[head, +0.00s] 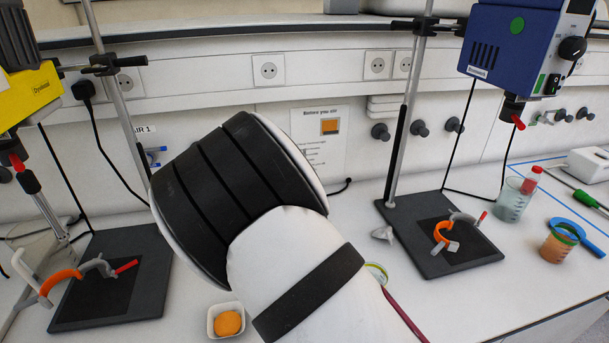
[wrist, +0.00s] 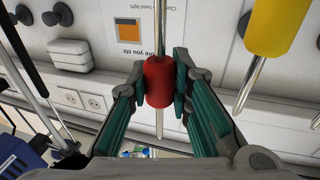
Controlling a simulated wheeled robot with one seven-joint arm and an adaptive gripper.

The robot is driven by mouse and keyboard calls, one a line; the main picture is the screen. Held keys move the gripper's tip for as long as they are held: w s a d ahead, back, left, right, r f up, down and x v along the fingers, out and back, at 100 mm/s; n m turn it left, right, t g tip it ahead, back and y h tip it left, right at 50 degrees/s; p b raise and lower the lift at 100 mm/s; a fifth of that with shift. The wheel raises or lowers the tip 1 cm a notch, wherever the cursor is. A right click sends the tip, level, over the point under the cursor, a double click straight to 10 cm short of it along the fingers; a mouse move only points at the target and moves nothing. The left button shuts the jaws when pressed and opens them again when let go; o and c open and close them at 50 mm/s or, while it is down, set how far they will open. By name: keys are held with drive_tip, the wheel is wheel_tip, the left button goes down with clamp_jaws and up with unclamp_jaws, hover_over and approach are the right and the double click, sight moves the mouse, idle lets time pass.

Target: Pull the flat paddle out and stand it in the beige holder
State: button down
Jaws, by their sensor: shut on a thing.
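My gripper (wrist: 163,88) is shut on the red grip of a thin metal tool (wrist: 159,80) in the wrist view. The metal shaft runs up out of the frame and a narrow tip shows below the grip. Its far end is out of frame, so I cannot tell whether this is the flat paddle. A second tool with a yellow grip (wrist: 278,27) hangs to the right of it, apart from the gripper. In the head view my arm hides the gripper and the held tool. I cannot make out a beige holder in either view.
Two black stand bases (head: 115,275) (head: 438,236) carry rods with clamped motor units, one yellow (head: 31,95), one blue (head: 520,48). A small white dish (head: 226,320) sits near the front. Beakers (head: 514,200) (head: 558,244) stand at the right.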

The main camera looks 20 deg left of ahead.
drive_tip(key=shift+f+b, duration=0.5)
drive_tip(key=shift+f, duration=2.15)
idle(0.7)
drive_tip(key=c, duration=1.4)
unclamp_jaws()
drive_tip(key=shift+o, duration=0.2)
drive_tip(key=r+v, duration=0.1)
drive_tip(key=v, duration=1.1)
drive_tip(key=shift+f, duration=0.5)
